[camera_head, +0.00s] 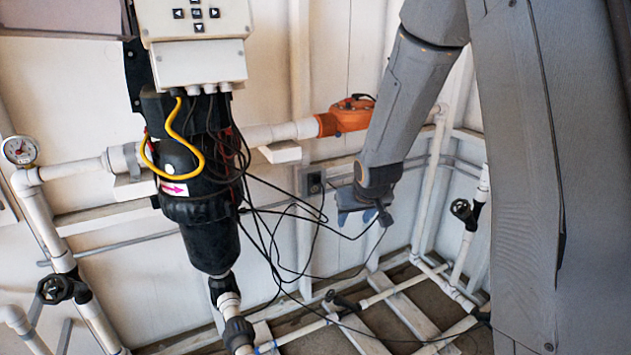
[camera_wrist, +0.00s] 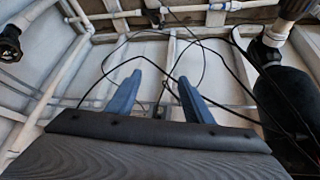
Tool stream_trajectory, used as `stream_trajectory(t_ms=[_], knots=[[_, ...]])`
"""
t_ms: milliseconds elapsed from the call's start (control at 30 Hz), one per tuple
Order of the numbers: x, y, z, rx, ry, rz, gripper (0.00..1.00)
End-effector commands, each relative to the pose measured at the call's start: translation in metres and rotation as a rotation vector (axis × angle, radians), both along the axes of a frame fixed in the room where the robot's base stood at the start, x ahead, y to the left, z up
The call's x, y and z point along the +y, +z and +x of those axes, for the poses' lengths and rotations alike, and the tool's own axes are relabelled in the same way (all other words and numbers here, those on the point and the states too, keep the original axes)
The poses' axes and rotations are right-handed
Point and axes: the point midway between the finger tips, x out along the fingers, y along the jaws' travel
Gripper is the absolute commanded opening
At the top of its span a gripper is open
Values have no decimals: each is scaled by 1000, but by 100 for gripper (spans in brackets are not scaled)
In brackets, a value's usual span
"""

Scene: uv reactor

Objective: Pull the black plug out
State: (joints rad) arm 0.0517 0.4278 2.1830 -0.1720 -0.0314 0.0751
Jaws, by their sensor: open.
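A dark socket box (camera_head: 313,182) sits on the white wall, left of my gripper in the head view. A thin black cable (camera_head: 322,212) hangs just below it. The black plug itself is too small and dark to tell apart from the socket. My gripper (camera_head: 352,207) is near the wall, right of the socket and apart from it, pointing down and left. In the wrist view my gripper (camera_wrist: 160,80) has its two blue fingers spread wide with nothing held. Black cables (camera_wrist: 172,75) cross the view beyond the fingers.
The black reactor cylinder (camera_head: 205,225) with its control box (camera_head: 197,62) stands left, trailing loose cables. An orange device (camera_head: 350,115) sits on the pipe above my gripper. White pipes (camera_head: 432,185) stand right, and floor slats (camera_head: 400,310) lie below.

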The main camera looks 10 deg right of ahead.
Motion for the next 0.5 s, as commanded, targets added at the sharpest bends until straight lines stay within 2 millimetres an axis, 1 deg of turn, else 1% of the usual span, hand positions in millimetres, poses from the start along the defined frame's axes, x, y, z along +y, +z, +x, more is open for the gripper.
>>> stream_trajectory(t_ms=[33,67,100,167,200,267,300,400,500], knots=[[-3,-9,31,-60,11,2,47],[-5,-11,50,-102,18,3,47],[-6,-15,75,-160,29,7,47],[-8,-20,110,-246,48,15,47],[-8,-23,131,-303,60,21,47],[-9,-28,161,-387,82,35,47],[-9,-32,179,-443,96,44,47],[-6,-43,216,-580,137,75,47],[-4,-53,243,-709,178,110,47]])
